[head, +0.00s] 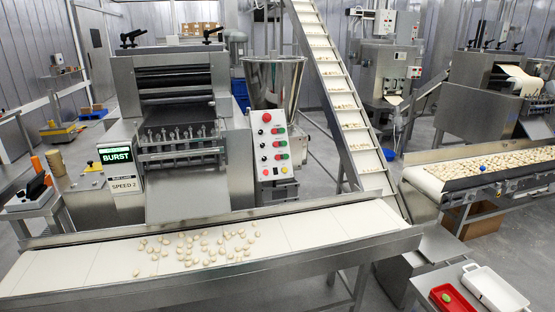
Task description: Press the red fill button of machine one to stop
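The near pasta machine (180,130) stands left of centre, behind a white conveyor. Its green-lit display (116,155) reads "BURST", with a "SPEED 2" sign (124,184) below. A pale control panel (273,148) is mounted upright on its right side, under a steel hopper (272,80). A red button (266,117) sits at the panel's top, with several red and green buttons below it. The button labels are too small to read, so I cannot tell which is the fill button. Neither of my grippers is in view.
Small pale pasta pieces (205,246) lie on the near conveyor (320,228). An inclined conveyor (340,95) rises behind the panel. A second laden conveyor (430,182) stands at right. A red tray (448,299) and white tray (494,287) rest at front right.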

